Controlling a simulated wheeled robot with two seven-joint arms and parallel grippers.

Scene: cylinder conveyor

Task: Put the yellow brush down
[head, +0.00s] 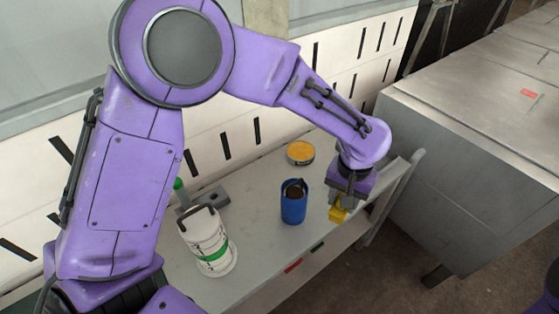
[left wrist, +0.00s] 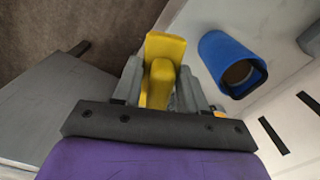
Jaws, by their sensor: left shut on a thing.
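The yellow brush (head: 338,214) is at my left gripper, low over the right part of the grey table (head: 258,262). My left gripper (head: 345,198) points down and is shut on the brush. In the left wrist view the yellow brush (left wrist: 161,75) sits between the two grey fingers of the left gripper (left wrist: 160,88). I cannot tell whether the brush touches the table. My right gripper is not in view.
A blue cup (head: 293,205) stands just left of the brush; it also shows in the left wrist view (left wrist: 225,58). An orange-topped tin (head: 300,152) is behind. A white canister with a green band (head: 207,243) stands left. A grey metal box (head: 475,150) is right.

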